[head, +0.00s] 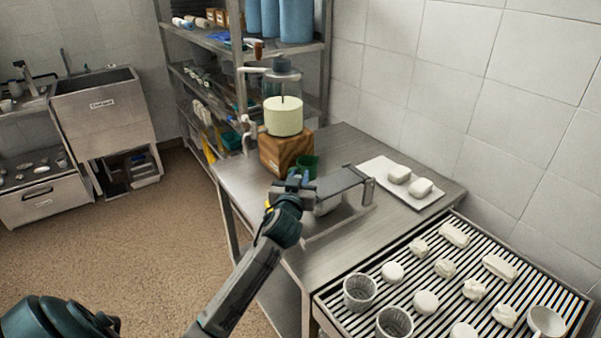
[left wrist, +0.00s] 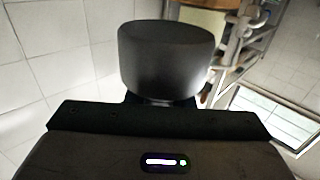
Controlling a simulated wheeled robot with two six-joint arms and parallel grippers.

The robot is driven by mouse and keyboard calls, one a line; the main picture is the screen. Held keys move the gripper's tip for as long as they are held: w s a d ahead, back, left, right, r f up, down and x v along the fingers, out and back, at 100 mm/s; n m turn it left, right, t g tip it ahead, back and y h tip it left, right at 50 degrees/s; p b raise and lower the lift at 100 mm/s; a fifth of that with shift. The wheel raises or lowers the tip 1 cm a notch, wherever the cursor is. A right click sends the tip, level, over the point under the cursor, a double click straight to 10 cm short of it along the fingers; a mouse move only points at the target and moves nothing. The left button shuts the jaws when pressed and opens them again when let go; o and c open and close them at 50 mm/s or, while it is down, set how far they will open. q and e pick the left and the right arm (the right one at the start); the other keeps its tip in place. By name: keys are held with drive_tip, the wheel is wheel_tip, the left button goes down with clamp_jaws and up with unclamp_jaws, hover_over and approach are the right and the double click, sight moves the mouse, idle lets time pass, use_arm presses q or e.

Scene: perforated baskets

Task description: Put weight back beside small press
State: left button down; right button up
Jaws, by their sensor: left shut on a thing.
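The small press (head: 283,116) stands at the back left of the steel table, with a cream cylinder on a wooden block (head: 286,150) and levers above. My left gripper (head: 340,190) is just in front and right of it, over the table. It is shut on the weight, a dark grey cylinder (left wrist: 165,60) in the left wrist view. In the head view the gripper largely hides the weight; a rounded grey part shows below it. I cannot tell whether the weight touches the table. My right gripper is not in view.
A slatted rack (head: 410,265) with white pieces and perforated baskets (head: 360,292) is in front. A shelf (head: 235,55) stands behind.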

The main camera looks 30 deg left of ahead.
use_arm(q)
drive_tip(key=x, duration=0.2)
drive_tip(key=p+x, duration=0.1)
drive_tip(key=x, duration=0.1)
drive_tip(key=shift+w+a, duration=0.1)
drive_tip(key=shift+a, duration=0.25)
drive_tip(key=f, duration=0.1)
drive_tip(key=f+p, duration=0.1)
drive_tip(key=w+f, duration=0.1)
drive_tip(key=shift+w+a, duration=0.1)
drive_tip(key=shift+a, duration=0.2)
drive_tip(key=shift+f, duration=0.1)
drive_tip(key=shift+f, duration=0.1)
drive_tip(key=c, duration=1.5)
unclamp_jaws()
drive_tip(key=shift+f, duration=0.15)
drive_tip(key=shift+o, duration=1.2)
